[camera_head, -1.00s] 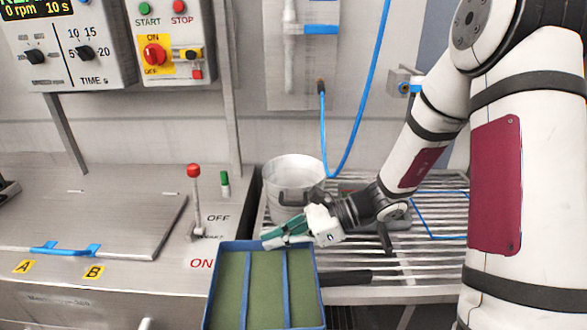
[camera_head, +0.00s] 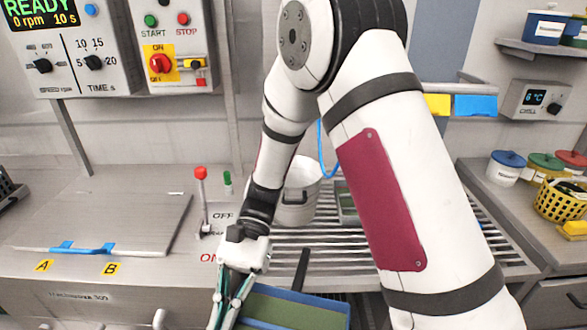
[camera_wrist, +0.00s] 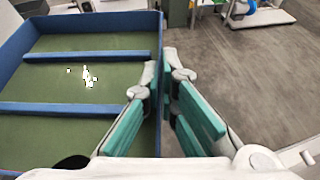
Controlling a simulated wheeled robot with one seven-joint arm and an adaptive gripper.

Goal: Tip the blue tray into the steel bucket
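The blue tray (camera_head: 318,297) has blue walls, a green inside and thin blue dividers. In the head view only its far part shows at the bottom edge. The wrist view shows more of the tray (camera_wrist: 78,25), with a few white specks inside. My gripper (camera_head: 222,318) points down at the tray's left end. The steel bucket (camera_head: 298,205) stands upright on the slatted rack behind, partly covered by my arm.
A red-knobbed lever (camera_head: 201,190) stands on the steel counter left of the bucket. A dark handle-like bar (camera_head: 302,270) sticks up near the tray. A steel lid with blue handles (camera_head: 82,248) lies left. Shelves with tubs and a yellow basket (camera_head: 560,198) are right. Bare floor (camera_wrist: 240,75) lies beside the tray.

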